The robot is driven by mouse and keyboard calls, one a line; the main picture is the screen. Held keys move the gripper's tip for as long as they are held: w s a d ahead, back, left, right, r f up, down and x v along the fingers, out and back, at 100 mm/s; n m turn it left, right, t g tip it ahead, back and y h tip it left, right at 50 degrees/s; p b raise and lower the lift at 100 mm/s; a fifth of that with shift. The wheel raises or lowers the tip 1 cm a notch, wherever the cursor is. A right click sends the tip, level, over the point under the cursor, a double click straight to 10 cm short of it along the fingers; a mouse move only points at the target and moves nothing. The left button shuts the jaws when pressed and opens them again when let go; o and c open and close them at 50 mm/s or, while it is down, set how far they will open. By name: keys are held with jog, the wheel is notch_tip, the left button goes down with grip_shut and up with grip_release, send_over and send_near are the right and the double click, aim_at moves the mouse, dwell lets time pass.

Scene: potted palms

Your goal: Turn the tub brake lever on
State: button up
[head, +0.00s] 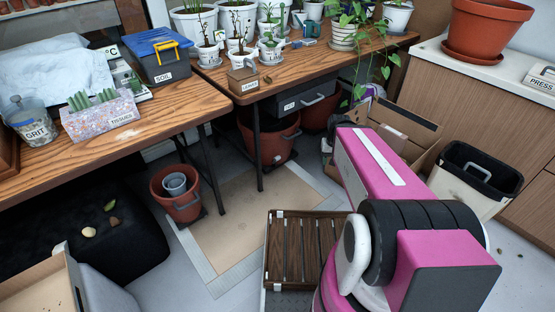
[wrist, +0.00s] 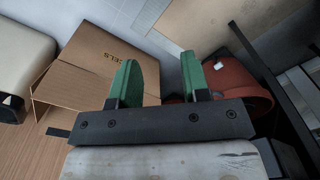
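A terracotta tub (head: 283,147) stands on the floor under the right-hand table, with a small pale mark low on its side. Another terracotta tub (head: 318,113) is partly hidden to its right. In the wrist view a terracotta tub (wrist: 246,84) with a small white patch lies to the right of my gripper (wrist: 158,68); I cannot tell which tub it is. The gripper's two green fingers are well apart with nothing between them. My pink arm hides the gripper in the head view. I cannot make out a brake lever or its position.
A cardboard box (wrist: 95,70) is just left of my gripper. A black-lined bin (head: 470,175) stands right of my arm. A slatted wooden stand (head: 303,247) is in front of me. A smaller terracotta pot (head: 185,206) stands left of the bare tan floor mat (head: 250,215). Table legs border the tubs.

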jog(key=w+a+f+m+t+y, duration=0.1)
jog(key=w+a+f+m+y, duration=0.1)
jog(key=w+a+f, duration=0.6)
jog(key=w+a+f+m+t+y, duration=0.1)
jog(key=w+f, duration=0.5)
jog(key=w, duration=0.6)
jog(key=m+t+y, duration=0.2)
jog(key=m+t, duration=0.2)
jog(key=m, duration=0.2)
send_near(279, 158)
jog(key=x, duration=1.1)
jog(key=shift+w+a+f, duration=0.1)
jog(key=shift+w+a, duration=0.05)
jog(key=shift+a, duration=0.1)
grip_shut()
